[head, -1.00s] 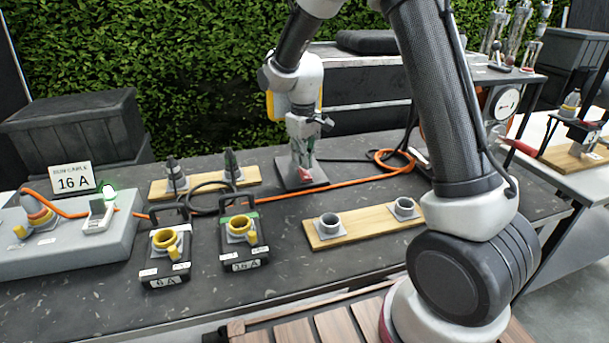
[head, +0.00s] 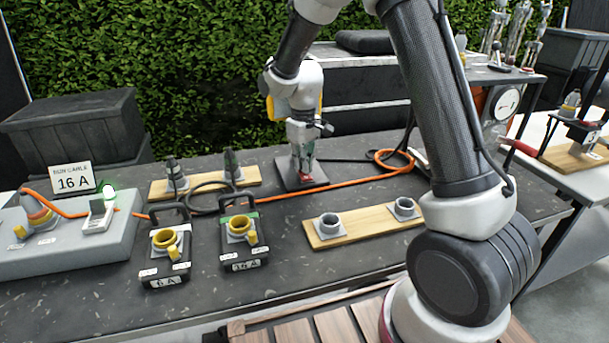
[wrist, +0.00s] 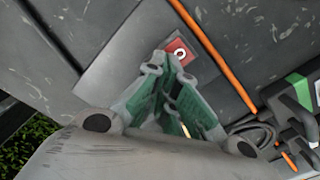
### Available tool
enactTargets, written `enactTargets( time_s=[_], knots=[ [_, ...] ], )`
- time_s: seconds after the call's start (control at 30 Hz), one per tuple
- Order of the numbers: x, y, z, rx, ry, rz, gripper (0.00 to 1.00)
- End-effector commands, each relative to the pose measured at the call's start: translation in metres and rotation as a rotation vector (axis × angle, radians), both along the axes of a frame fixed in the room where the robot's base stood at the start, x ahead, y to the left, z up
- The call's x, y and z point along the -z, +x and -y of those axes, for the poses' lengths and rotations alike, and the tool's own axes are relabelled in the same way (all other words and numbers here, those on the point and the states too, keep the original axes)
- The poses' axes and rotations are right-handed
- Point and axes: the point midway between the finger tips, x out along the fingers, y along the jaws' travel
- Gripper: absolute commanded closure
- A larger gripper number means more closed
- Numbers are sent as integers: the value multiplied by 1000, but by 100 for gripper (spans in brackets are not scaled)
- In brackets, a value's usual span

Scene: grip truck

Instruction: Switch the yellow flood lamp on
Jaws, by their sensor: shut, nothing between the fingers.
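The yellow flood lamp (head: 269,107) is mostly hidden behind my arm in the head view; only yellow edges show. Its dark grey base plate (head: 316,184) lies on the bench. A red switch with a white round mark (wrist: 180,52) sits on this plate in the wrist view; part of it also shows in the head view (head: 307,177). My gripper (head: 303,167) is shut and empty, pointing down over the plate. In the wrist view its green-sided fingers (wrist: 164,64) end right beside the red switch. I cannot tell whether they touch it.
An orange cable (head: 335,185) runs along the bench beside the base plate. A 6 A box (head: 166,269) and a 16 A box (head: 240,256) stand front left. A board with two grey sockets (head: 366,225) lies front right. A grey console (head: 75,250) with a green light is far left.

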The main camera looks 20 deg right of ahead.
Motion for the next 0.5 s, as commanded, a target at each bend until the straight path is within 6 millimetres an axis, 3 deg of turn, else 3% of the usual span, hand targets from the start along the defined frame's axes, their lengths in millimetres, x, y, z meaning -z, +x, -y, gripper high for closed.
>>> enactTargets(
  time_s=[0.3, 0.5],
  knots=[
    [4, -1, 0, 0, -1, -1, 100],
    [-11, 0, 0, 0, 1, 2, 100]
  ],
)
